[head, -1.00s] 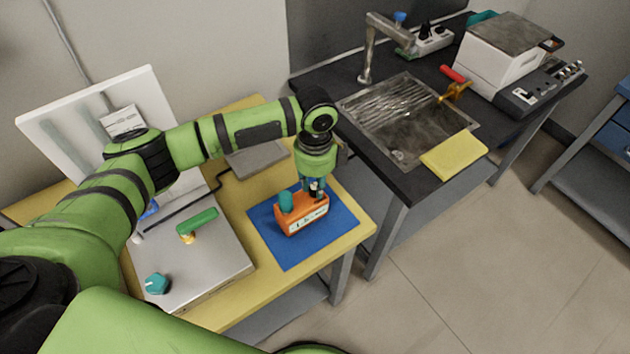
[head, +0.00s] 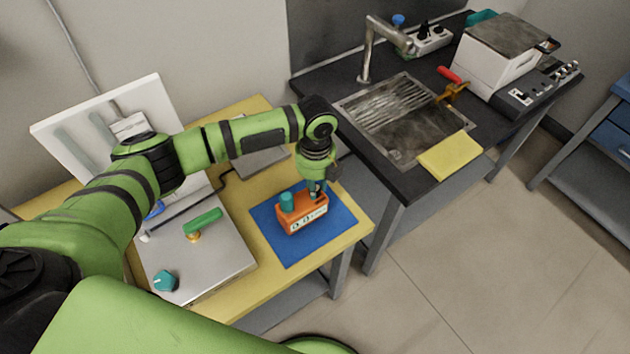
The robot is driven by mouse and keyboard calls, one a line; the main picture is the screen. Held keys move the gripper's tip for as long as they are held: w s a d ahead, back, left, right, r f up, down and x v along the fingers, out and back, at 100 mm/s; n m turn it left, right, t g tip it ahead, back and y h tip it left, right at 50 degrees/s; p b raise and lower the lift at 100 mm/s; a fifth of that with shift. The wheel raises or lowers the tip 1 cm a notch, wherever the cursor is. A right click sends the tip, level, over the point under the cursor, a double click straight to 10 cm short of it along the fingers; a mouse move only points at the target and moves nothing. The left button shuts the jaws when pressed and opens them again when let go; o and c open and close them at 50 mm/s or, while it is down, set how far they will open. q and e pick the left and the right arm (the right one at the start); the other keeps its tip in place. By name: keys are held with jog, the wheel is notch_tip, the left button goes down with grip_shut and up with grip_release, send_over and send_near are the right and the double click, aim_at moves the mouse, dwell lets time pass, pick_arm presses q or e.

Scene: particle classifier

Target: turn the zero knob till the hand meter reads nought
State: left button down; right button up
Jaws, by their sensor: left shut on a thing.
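The hand meter (head: 302,213) is an orange box with a pale front panel. It stands on a blue mat (head: 285,249) on the yellow table. A teal knob-like part (head: 286,201) stands on top of its left end. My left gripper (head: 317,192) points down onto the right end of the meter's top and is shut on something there. The fingertips and the held part are mostly hidden; it may be the zero knob. The meter's reading is too small to make out. My right gripper is not in view.
A grey metal plate unit with a green lever (head: 204,221) and a teal knob (head: 165,281) stands left of the mat. A black bench with a sink (head: 409,117), a yellow cloth (head: 450,155) and a white machine (head: 497,55) is at right. The mat's front is clear.

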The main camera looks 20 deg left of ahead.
pick_arm(q)
jog(key=shift+m, duration=0.7)
jog(key=c, duration=1)
grip_release()
notch_tip(320, 180, up, 12)
jog(key=shift+r, duration=0.1)
